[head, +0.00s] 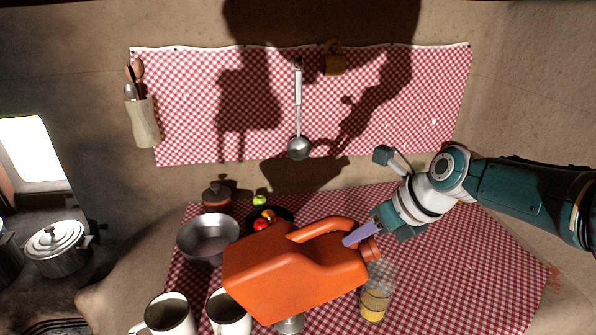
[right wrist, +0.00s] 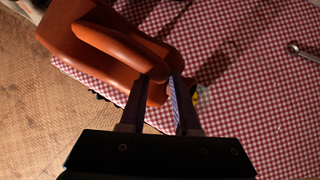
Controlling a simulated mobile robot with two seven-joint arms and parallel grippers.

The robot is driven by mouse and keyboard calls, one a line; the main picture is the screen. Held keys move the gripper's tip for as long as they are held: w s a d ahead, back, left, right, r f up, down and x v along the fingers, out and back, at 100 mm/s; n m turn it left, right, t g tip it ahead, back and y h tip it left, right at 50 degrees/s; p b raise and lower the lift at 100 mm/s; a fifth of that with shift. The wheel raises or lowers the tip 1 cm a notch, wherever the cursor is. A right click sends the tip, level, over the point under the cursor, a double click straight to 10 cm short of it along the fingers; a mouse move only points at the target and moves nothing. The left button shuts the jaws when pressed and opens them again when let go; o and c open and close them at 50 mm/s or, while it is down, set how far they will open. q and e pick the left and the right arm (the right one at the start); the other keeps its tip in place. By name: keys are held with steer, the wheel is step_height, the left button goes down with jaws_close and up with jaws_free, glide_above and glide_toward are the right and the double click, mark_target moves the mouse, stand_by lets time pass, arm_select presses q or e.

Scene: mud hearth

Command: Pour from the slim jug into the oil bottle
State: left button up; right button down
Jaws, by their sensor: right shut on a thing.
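The slim jug (head: 290,275) is a large orange can with a loop handle. It is tipped on its side in the air, its mouth at the right. My right gripper (head: 350,238) is shut on the jug at the handle end near its neck; the jug also shows in the right wrist view (right wrist: 75,30), between the fingers (right wrist: 165,85). The oil bottle (head: 375,303) is clear, with yellow liquid low inside, standing on the cloth below the jug's mouth. The jug's mouth appears close over the bottle's top; I see no clear stream. My left gripper is out of view.
Two mugs (head: 170,315) (head: 230,318) stand at the front left of the checked cloth (head: 450,270). A metal bowl (head: 207,240), a lidded pot (head: 216,196) and a dark fruit bowl (head: 283,213) stand behind.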

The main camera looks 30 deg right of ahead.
mark_target(375, 245)
steer(key=shift+w+d+r+y+b, duration=0.15)
steer(key=shift+r+y+b, duration=0.15)
steer(key=shift+b, duration=0.25)
stand_by(0.5)
stand_by(0.5)
steer(key=shift+d+f+m+t+y+b, duration=0.15)
steer(key=shift+d+m+t+y+b, duration=0.2)
steer(key=shift+b, duration=0.6)
steer(key=shift+s+d+f+y+b, duration=0.15)
steer(key=shift+s+d+y+b, duration=0.15)
steer(key=shift+b, duration=0.55)
steer(key=shift+s+d+f+t+y+b, duration=0.1)
steer(key=shift+d+f+t+y+b, duration=0.25)
steer(key=shift+b, duration=0.9)
steer(key=shift+d+r, duration=0.1)
steer(key=shift+d, duration=0.05)
steer(key=shift+d+m+y+b, duration=0.1)
steer(key=shift+m+y+b, duration=0.2)
steer(key=shift+b, duration=0.4)
stand_by(0.5)
steer(key=shift+s+d+f+b, duration=0.15)
steer(key=shift+f+b, duration=0.15)
steer(key=shift+b, duration=0.15)
stand_by(0.9)
